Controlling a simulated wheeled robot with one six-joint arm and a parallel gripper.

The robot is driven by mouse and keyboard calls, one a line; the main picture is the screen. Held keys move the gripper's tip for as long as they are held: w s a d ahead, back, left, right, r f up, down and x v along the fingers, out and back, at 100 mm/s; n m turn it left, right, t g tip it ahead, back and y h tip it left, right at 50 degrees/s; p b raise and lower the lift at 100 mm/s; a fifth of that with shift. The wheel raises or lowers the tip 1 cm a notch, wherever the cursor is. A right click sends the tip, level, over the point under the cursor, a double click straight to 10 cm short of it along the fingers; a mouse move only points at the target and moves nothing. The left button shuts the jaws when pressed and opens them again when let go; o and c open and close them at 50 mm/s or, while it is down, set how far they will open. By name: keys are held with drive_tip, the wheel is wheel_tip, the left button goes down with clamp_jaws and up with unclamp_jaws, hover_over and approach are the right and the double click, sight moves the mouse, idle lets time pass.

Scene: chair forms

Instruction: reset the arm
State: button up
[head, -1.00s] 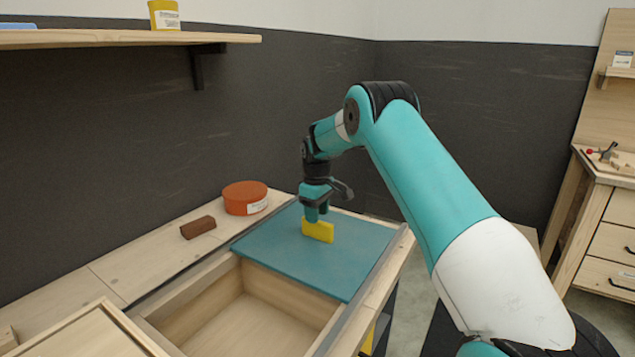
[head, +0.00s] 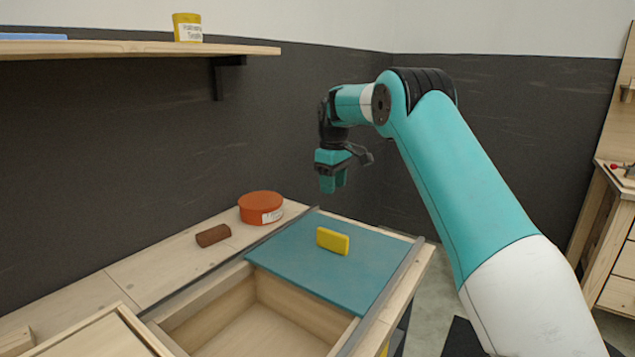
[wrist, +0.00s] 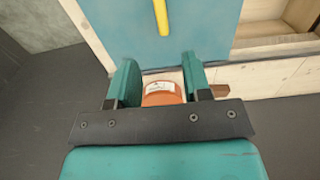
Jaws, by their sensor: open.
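My gripper (head: 333,186) is open and empty in the head view, raised above the bench with its fingers pointing down. A yellow block (head: 333,241) stands on its long edge on the teal panel (head: 300,268), below the gripper and apart from it. In the wrist view my gripper (wrist: 158,78) shows its two teal fingers spread. There the yellow block (wrist: 161,16) lies beyond the fingertips, at the top of the picture, on the teal panel (wrist: 200,30).
An orange round tin (head: 261,208) and a brown block (head: 213,235) sit on the wooden bench behind the panel. An open compartment (head: 262,325) lies in front of it. A shelf (head: 130,48) with a yellow container (head: 188,28) hangs at upper left. A wooden workbench (head: 612,230) stands at right.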

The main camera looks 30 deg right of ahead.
drive_tip(key=s+a+r+n+y+p, duration=0.1)
drive_tip(key=s+a+r, duration=0.3)
drive_tip(key=s+a, duration=0.45)
drive_tip(key=s+a+r+n, duration=0.1)
drive_tip(key=s+a+r, duration=0.3)
drive_tip(key=a, duration=0.7)
drive_tip(key=s+a+f+y, duration=0.1)
drive_tip(key=s+a, duration=0.2)
drive_tip(key=s, duration=0.6)
drive_tip(key=s+a+f+y, duration=0.1)
drive_tip(key=s+a, duration=0.3)
drive_tip(key=s, duration=0.5)
drive_tip(key=s+a+y, duration=0.1)
drive_tip(key=s+a, duration=0.3)
drive_tip(key=s, duration=0.5)
drive_tip(key=shift+a+f+p, duration=0.2)
drive_tip(key=shift+f+p, duration=0.2)
drive_tip(key=shift+p, duration=0.05)
drive_tip(key=shift+d, duration=0.1)
